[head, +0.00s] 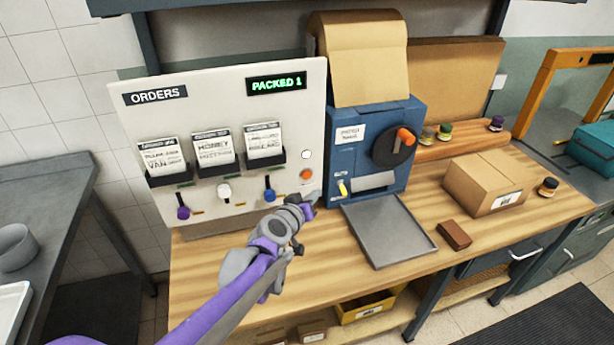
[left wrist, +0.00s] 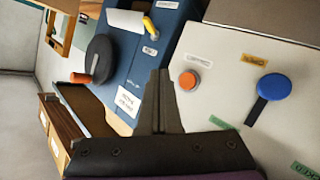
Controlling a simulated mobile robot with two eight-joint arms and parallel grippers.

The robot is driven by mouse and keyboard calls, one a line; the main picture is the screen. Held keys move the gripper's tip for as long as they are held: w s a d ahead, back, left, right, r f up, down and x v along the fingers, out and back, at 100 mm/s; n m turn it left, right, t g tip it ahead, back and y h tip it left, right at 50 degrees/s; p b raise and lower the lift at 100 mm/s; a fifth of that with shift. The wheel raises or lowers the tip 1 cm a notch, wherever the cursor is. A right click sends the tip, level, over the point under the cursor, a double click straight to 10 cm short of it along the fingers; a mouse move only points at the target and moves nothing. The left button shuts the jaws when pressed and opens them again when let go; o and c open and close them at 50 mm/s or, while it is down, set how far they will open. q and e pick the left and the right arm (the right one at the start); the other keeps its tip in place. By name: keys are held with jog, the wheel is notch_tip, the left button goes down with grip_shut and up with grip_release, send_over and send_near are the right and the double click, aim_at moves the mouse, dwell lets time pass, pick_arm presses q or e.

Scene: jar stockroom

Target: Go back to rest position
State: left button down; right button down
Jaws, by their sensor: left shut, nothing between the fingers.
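My left gripper (head: 312,200) is in front of the lower right part of the orders panel (head: 225,110), below the orange button (head: 306,174). In the left wrist view its fingers (left wrist: 160,100) are together with nothing between them. The orange button also shows in the left wrist view (left wrist: 188,80), just right of the fingertips, along with the blue lever knob (left wrist: 275,87). Whether the fingers touch the panel cannot be told. The panel's green display reads PACKED 1. My right gripper is not in view.
A blue machine (head: 360,140) with a crank stands right of the panel, a grey tray (head: 388,232) before it. A cardboard box (head: 490,182), a brown block (head: 454,235) and a small jar (head: 548,187) are on the wooden bench. A grey table (head: 40,180) stands at left.

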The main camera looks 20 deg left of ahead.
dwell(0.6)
pick_arm(q)
jog(key=s+f+m+g+p, duration=0.1)
jog(key=s+g, duration=0.2)
jog(key=s, duration=0.8)
jog(key=s+f+m+g+y+p, duration=0.1)
jog(key=s+f+g+p, duration=0.1)
jog(key=s, duration=0.9)
jog(key=s+f+m+g+y+p, duration=0.1)
jog(key=s+g, duration=0.3)
jog(key=s, duration=0.7)
jog(key=shift+s+a+f+m+p, duration=0.15)
jog(key=shift+a+f+m+p, duration=0.2)
jog(key=shift+f+p, duration=0.3)
